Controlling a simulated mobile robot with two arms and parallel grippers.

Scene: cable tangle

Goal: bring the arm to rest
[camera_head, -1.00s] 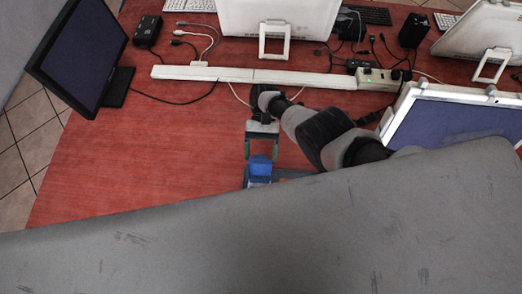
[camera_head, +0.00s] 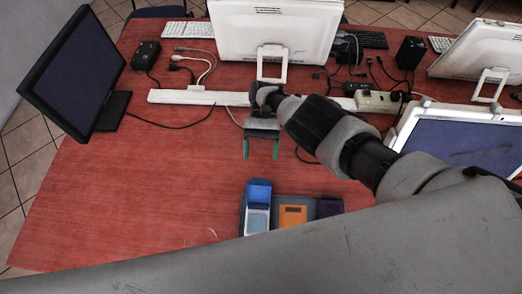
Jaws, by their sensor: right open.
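My right arm (camera_head: 345,140) comes in from the right over the red table. Its gripper (camera_head: 261,152) hangs above the table with its two green-tipped fingers apart. Nothing shows between the fingers. Below it in the picture is a blue tray (camera_head: 243,206) with coloured compartments, one with a raised blue lid (camera_head: 259,191), one orange (camera_head: 293,215) and one dark purple (camera_head: 329,207). The gripper is apart from the tray in the picture. My left gripper is not in view.
A white cable duct (camera_head: 200,97) crosses the table behind the gripper. A power strip (camera_head: 378,102), loose cables and a black box (camera_head: 145,55) lie at the back. Monitors (camera_head: 75,75) stand around. The left of the red table (camera_head: 140,190) is clear. A grey surface covers the bottom.

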